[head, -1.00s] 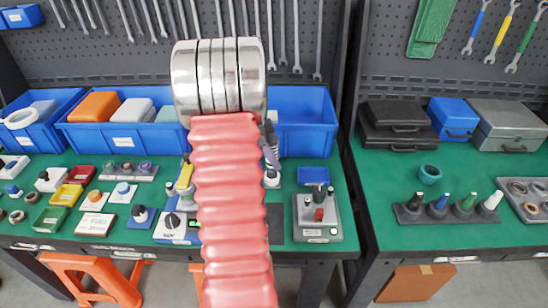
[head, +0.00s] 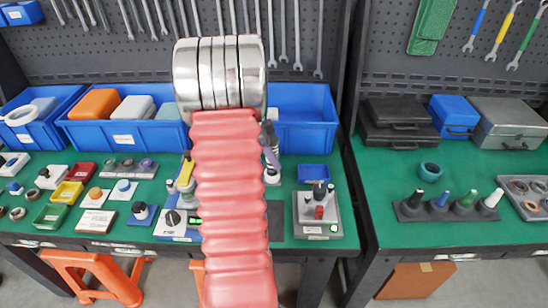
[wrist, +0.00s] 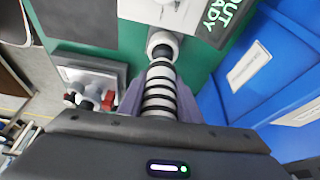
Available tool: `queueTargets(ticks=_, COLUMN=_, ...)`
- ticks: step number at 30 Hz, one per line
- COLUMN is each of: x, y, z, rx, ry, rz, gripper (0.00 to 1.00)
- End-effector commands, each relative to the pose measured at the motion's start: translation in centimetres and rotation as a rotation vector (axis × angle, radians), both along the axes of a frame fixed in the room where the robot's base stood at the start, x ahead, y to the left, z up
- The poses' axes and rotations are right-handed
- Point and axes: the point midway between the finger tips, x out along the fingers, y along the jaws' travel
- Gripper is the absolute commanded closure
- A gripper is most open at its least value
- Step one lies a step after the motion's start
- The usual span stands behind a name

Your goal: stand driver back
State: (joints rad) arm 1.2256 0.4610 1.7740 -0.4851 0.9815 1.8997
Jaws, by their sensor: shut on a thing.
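My gripper (head: 271,158) is partly hidden behind my red arm in the head view. In the wrist view, its purple-grey fingers (wrist: 159,100) are shut around an upright shaft with black and pale rings, apparently the driver (wrist: 159,88). Its handle end is hidden by the gripper body. Beyond the driver's far end is a white round piece (wrist: 162,43), which also shows below the fingers in the head view (head: 272,177). I cannot tell whether the driver touches it or is seated in it.
A grey fixture (head: 318,230) with red and black knobs stands to the right. A blue bin (head: 308,110) is behind. A rack (head: 448,212) of several coloured-tip tools stands on the right bench. Small parts and trays crowd the left; bare green mat lies at the right bench's front.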

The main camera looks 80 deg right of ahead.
Motion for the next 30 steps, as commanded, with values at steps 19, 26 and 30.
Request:
queueTargets(ticks=19, x=-0.05, y=-0.04, z=-0.75, rx=-0.001, ry=0.001, rz=0.000, gripper=0.96)
queueTargets(ticks=26, x=-0.04, y=-0.03, z=-0.98, rx=-0.001, ry=0.001, rz=0.000, gripper=0.96)
queueTargets(ticks=30, x=-0.04, y=-0.03, z=-1.00, rx=-0.001, ry=0.002, rz=0.000, gripper=0.96)
